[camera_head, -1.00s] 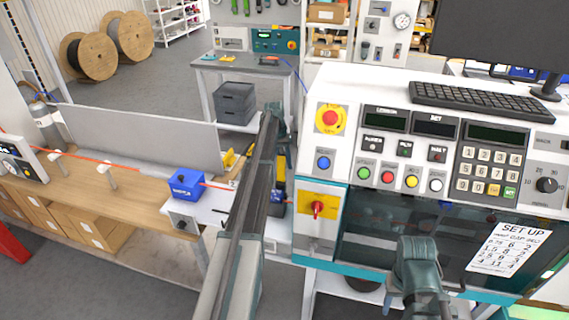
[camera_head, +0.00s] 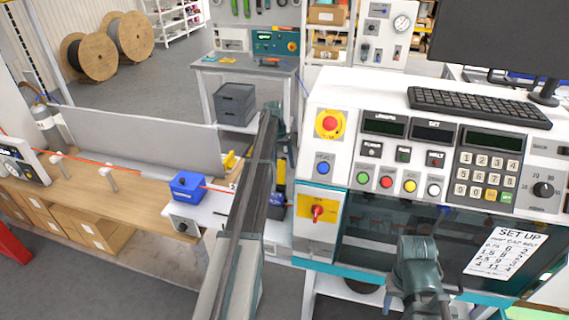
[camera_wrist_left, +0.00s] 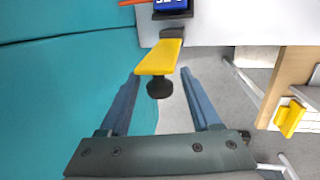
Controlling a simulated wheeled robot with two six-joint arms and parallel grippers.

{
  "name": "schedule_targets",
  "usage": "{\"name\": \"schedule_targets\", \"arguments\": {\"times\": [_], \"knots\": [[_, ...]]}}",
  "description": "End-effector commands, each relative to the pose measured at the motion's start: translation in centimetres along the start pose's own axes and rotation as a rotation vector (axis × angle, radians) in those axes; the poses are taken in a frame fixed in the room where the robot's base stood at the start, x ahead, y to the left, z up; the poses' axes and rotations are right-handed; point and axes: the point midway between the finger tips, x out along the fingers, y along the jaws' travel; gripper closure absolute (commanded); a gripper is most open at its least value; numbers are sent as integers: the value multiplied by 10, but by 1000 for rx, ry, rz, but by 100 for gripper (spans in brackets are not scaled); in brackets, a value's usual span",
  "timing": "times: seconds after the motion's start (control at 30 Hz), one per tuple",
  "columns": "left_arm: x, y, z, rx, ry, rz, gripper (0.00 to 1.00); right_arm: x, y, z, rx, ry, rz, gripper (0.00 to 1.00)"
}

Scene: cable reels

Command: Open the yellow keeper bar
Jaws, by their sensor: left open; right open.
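In the left wrist view the yellow keeper bar (camera_wrist_left: 160,57) points toward me from a dark mount, with a black knob (camera_wrist_left: 159,88) under its near end. My left gripper (camera_wrist_left: 159,74) is open, one finger on each side of the bar's near end and knob. I see a gap on both sides, so it holds nothing. In the head view my left arm crosses the middle and hides most of this spot; the bar cannot be made out clearly there. My right gripper (camera_head: 416,252) is low in front of the machine's dark window, apart from the bar; its fingertips are not clear.
A teal machine face (camera_wrist_left: 60,90) lies close to the left of my left gripper. A blue display unit (camera_wrist_left: 173,5) sits just beyond the bar. A control panel (camera_head: 430,150) with a red emergency button stands at right. A blue box (camera_head: 186,185) sits on the bench.

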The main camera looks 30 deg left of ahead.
Motion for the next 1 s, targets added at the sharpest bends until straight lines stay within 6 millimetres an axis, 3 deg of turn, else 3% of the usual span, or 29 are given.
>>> {"name": "schedule_targets", "arguments": {"times": [0.03,0.6,0.8,1.0], "knots": [[-13,1,0,0,0,0,36,-13,1,1,0,0,0,50],[-100,1,1,0,-1,0,36,-98,9,6,15,-4,-2,50],[-118,1,1,0,-1,0,36,-114,10,8,30,-4,-4,50],[-118,0,1,0,-1,0,36,-115,10,8,33,-5,-4,50]]}}
